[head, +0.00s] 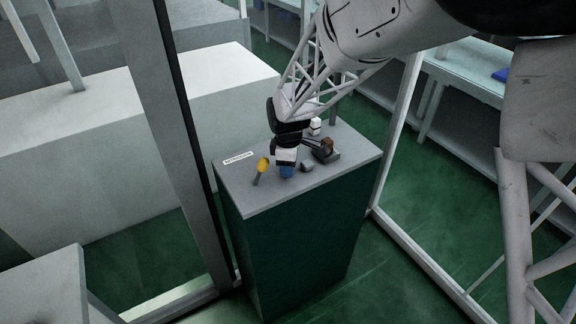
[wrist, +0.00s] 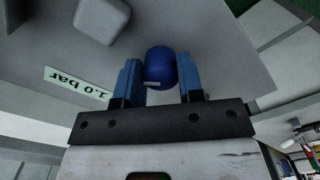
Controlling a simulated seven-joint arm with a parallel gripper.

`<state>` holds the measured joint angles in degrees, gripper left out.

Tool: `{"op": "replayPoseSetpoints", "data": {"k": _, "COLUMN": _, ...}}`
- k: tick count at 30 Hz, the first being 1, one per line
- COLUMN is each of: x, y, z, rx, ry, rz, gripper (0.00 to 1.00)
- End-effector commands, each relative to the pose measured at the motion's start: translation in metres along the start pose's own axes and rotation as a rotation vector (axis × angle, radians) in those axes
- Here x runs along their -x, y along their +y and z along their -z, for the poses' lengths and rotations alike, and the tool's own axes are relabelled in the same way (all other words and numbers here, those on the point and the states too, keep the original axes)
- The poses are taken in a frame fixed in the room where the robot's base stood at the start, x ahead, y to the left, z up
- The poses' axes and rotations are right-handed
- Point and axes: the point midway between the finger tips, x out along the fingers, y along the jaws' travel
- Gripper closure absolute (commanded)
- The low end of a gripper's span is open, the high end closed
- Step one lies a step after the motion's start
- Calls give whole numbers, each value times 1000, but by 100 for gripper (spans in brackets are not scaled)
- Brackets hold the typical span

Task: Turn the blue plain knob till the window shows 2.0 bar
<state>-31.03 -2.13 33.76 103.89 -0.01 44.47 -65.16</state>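The blue plain knob (wrist: 160,67) stands on the grey top of a cabinet, with a small pale mark on its near side. In the wrist view it fills the gap between the two blue fingers of my gripper (wrist: 160,78), which appear shut on its sides. In the head view my gripper (head: 286,165) comes down over the knob (head: 287,172), hiding most of it. The white window (wrist: 77,83) lies beside the knob, upside down in the wrist view, and appears to read 1.0 bar. In the head view the window (head: 238,158) is too small to read.
A yellow-and-grey handle (head: 262,169) is left of my gripper. A grey block (head: 307,166), a dark lever piece (head: 325,149) and a white piece (head: 315,126) stand to the right and behind. The cabinet top (head: 247,198) is clear at the front. A frame post (head: 185,140) stands left.

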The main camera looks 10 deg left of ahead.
Motion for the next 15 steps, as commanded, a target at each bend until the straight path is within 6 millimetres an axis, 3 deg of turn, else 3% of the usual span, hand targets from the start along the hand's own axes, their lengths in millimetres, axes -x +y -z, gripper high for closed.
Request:
{"op": "replayPoseSetpoints", "data": {"k": 3, "x": 0, "y": 0, "z": 0, "rx": 0, "ry": 0, "rz": 0, "gripper": 89}}
{"op": "replayPoseSetpoints", "data": {"k": 15, "x": 0, "y": 0, "z": 0, "rx": -139, "ry": 0, "rz": 0, "gripper": 89}}
